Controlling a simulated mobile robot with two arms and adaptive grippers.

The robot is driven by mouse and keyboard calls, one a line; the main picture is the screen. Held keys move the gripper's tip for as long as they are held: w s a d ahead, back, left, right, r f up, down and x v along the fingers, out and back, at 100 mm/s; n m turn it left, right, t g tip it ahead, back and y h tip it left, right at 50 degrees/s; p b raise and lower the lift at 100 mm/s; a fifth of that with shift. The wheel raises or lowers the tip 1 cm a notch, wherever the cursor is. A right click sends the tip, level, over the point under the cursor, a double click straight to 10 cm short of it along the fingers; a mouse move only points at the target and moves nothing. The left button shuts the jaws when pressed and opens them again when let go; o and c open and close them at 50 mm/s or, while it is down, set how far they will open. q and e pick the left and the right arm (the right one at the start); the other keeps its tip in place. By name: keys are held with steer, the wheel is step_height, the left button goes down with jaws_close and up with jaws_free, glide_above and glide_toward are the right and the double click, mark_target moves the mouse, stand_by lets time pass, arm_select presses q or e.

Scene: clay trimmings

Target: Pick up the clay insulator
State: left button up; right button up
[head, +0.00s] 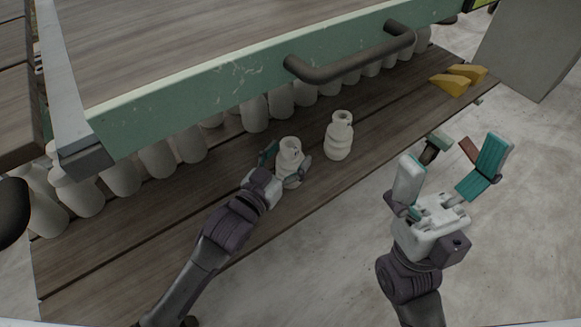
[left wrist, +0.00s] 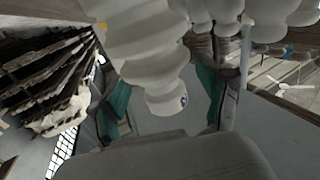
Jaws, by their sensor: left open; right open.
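A white ribbed clay insulator (head: 289,147) stands on the wooden shelf, with a second similar insulator (head: 339,137) apart to its right. My left gripper (head: 284,164) is open, with its fingers on either side of the first insulator. In the left wrist view an insulator (left wrist: 150,50) fills the upper middle, between the open teal-padded fingers (left wrist: 165,98); whether they touch it I cannot tell. My right gripper (head: 450,172) is open and empty, over the floor to the right of the shelf.
Several more insulators (head: 157,158) stand in a row under the green-edged upper board. A dark handle (head: 350,58) juts from that edge above the shelf. Yellow wedges (head: 452,84) lie at the shelf's right end. A grey block (head: 530,45) stands beyond.

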arm_select(q)
steer(key=shift+w+d, duration=0.3)
steer(key=shift+w, duration=0.15)
steer(key=c, duration=1.3)
steer(key=shift+r, duration=0.1)
steer(key=shift+c, duration=0.2)
